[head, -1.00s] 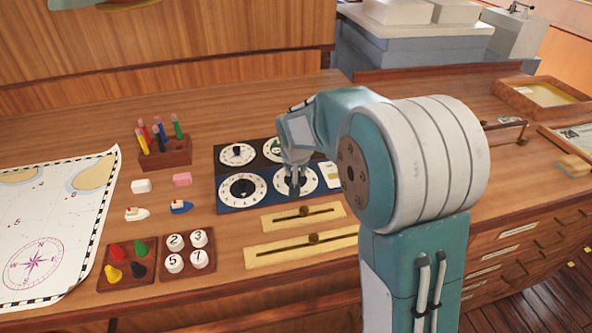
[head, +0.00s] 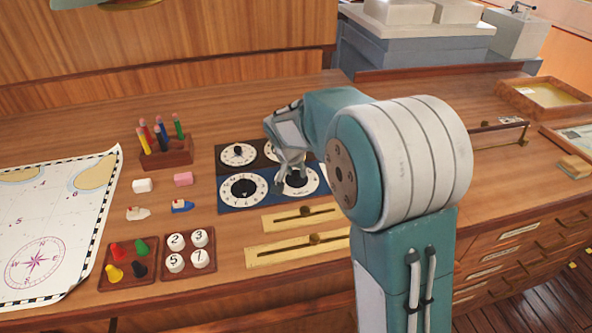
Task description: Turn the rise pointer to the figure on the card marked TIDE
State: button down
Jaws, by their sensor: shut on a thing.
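A panel (head: 232,206) with several round white dials sits mid-table, its upper half dark and its lower half blue. My gripper (head: 290,173) is at the lower right dial (head: 312,187), shut on its dark pointer knob (head: 296,181). The lower left dial (head: 243,190) and upper left dial (head: 238,155) also have dark pointers. The upper right dial is mostly hidden behind my gripper. The lettering is too small to tell which dial is marked rise. No card marked TIDE can be read.
Two brass slider plates (head: 270,254) lie in front of the panel. To the left are a pen block (head: 175,155), small boats, peg and number trays (head: 190,269) and a chart (head: 50,225). My arm covers the panel's right side.

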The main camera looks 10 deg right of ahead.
jog(key=shift+s+f, duration=0.15)
jog(key=shift+f, duration=0.05)
jog(key=shift+c, duration=2.2)
grip_release()
jog(key=shift+a, duration=0.1)
jog(key=shift+r, duration=0.15)
jog(key=shift+r, duration=0.3)
jog(key=v, duration=1.1)
jog(key=shift+a+r, duration=0.1)
jog(key=shift+a, duration=0.05)
